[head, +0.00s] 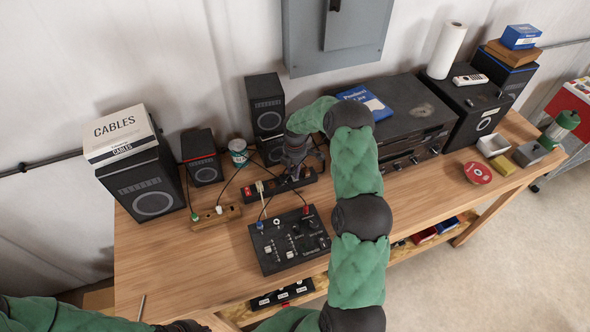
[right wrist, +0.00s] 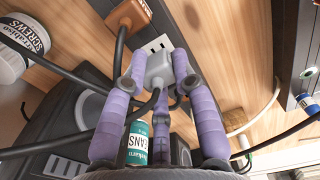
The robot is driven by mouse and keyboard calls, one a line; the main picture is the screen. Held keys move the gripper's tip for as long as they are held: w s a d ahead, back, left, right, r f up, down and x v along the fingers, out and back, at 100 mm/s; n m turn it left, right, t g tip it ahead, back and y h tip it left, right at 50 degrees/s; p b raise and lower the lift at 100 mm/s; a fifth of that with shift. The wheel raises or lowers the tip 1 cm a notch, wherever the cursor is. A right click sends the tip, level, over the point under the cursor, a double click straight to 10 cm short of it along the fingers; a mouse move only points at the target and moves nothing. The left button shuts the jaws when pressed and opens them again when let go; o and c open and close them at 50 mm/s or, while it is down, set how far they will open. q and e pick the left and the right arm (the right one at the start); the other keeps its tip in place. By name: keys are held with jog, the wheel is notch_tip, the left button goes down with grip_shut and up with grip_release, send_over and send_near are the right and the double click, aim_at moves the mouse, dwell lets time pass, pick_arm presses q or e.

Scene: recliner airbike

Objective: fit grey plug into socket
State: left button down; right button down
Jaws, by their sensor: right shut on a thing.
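The grey plug (right wrist: 160,70) is in the right wrist view, with a dark cord running back from it. My right gripper (right wrist: 158,82) is shut on it, its purple fingers on both sides. A pale socket face (right wrist: 154,46) with dark slots shows just beyond the plug. I cannot tell whether the prongs are inside it. In the head view my right gripper (head: 296,165) is over the black power strip (head: 256,192) at the back of the bench, and it hides the plug there.
A brown plug (right wrist: 128,16) is beside the socket. A control box (head: 290,242) with knobs and cords stands in front of the strip. A wooden socket block (head: 216,216) and speakers (head: 145,190) are to the left. The front left of the bench (head: 180,270) is clear.

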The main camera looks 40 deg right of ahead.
aim_at(295, 169)
jog(key=shift+f+b, duration=0.8)
jog(key=shift+f, duration=0.4)
jog(key=c, duration=0.9)
grip_release()
notch_tip(295, 169, up, 12)
dwell(0.5)
